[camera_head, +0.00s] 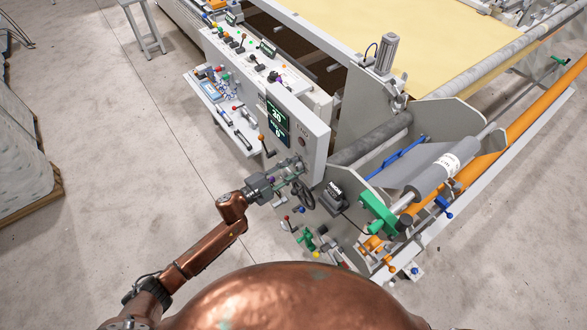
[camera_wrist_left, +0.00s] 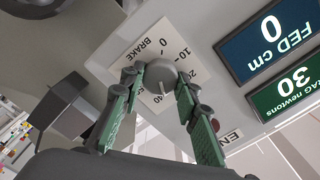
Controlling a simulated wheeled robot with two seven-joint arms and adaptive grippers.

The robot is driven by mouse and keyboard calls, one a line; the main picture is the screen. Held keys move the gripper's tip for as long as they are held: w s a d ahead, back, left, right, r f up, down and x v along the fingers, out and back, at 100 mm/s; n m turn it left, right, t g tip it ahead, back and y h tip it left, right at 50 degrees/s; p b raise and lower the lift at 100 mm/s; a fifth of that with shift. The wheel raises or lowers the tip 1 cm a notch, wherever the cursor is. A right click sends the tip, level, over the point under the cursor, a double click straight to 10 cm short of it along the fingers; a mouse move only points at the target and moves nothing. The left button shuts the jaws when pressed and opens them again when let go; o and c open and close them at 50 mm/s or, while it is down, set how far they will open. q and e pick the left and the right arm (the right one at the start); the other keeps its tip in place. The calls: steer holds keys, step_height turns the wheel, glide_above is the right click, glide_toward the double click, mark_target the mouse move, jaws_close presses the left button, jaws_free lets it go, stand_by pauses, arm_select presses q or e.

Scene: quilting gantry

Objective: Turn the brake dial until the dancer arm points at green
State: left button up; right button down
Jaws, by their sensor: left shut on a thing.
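The brake dial (camera_wrist_left: 160,75) is a round grey knob on a white plate marked BRAKE (camera_wrist_left: 128,62) with a number scale. It shows in the left wrist view, upside down. My left gripper (camera_wrist_left: 159,82) has its two green-padded fingers on either side of the knob, shut on it. In the head view my left gripper (camera_head: 284,180) is at the lower part of the grey control panel (camera_head: 312,128) and hides the dial. I cannot make out the dancer arm or its green mark with certainty. My right gripper is not in view.
A black handwheel (camera_head: 303,196) is close to my left gripper. Rollers and a green bracket (camera_head: 379,212) stand to the right.

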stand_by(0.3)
arm_select(q)
steer(key=o, duration=1.2)
steer(key=shift+c, duration=0.2)
steer(key=v, duration=1.2)
